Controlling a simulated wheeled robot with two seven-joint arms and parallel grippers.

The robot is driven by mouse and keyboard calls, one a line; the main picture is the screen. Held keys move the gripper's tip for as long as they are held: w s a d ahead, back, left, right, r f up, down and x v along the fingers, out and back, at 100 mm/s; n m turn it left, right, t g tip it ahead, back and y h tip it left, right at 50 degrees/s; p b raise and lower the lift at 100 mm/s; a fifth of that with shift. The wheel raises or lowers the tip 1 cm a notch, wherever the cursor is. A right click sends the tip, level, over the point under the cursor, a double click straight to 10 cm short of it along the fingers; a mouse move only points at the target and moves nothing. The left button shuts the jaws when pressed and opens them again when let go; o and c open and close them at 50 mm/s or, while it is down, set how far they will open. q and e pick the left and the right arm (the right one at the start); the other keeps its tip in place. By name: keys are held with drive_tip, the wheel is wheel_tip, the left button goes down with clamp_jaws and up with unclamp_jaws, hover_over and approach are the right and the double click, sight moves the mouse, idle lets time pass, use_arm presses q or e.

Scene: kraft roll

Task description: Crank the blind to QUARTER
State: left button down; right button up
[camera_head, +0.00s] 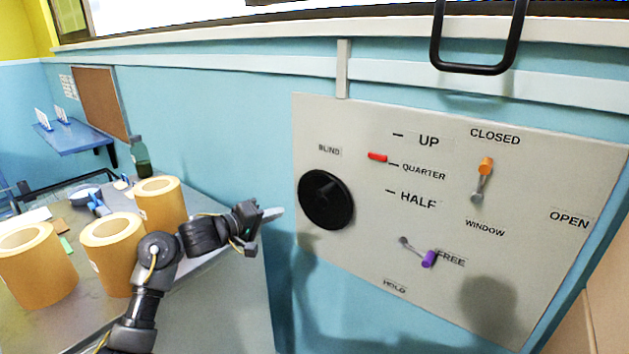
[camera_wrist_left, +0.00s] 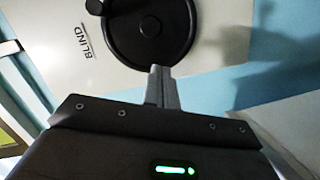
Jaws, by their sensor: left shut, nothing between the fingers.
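The black blind crank disc (camera_head: 326,200) is on the left of the grey panel, below the BLIND label. The disc also shows in the left wrist view (camera_wrist_left: 178,32), with a dark knob (camera_wrist_left: 95,7) near its rim. The red pointer (camera_head: 377,157) sits just beside the QUARTER mark (camera_head: 394,165), about level with it or slightly above. My left gripper (camera_head: 275,213) is shut and empty, to the left of the disc in the head view. In the left wrist view its fingertips (camera_wrist_left: 159,70) appear at the disc's edge; I cannot tell whether they touch.
An orange-knobbed lever (camera_head: 485,167) points to CLOSED; a purple-knobbed lever (camera_head: 429,259) points to FREE. A black handle (camera_head: 475,68) hangs above the panel (camera_head: 540,270). Several kraft rolls (camera_head: 110,255) and a bottle (camera_head: 140,157) stand on the table at left.

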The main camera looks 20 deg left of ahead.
sight(330, 180)
use_arm(q)
wheel_tip(330, 180, up, 9)
drive_tip(key=s+h, duration=0.1)
drive_tip(key=p+x, duration=0.2)
drive_tip(key=x, duration=0.8)
drive_tip(key=shift+d+r+p, duration=0.2)
drive_tip(key=shift+d+p, duration=0.05)
drive_tip(key=shift+p, duration=0.05)
drive_tip(key=d, duration=0.1)
drive_tip(key=s+d+f+p, duration=0.1)
drive_tip(key=shift+s+d, duration=0.15)
drive_tip(key=shift+d, duration=0.15)
drive_tip(key=shift+s+d+f, duration=0.15)
drive_tip(key=shift+d+f, duration=0.05)
drive_tip(key=shift+d, duration=0.2)
drive_tip(key=shift+d, duration=0.15)
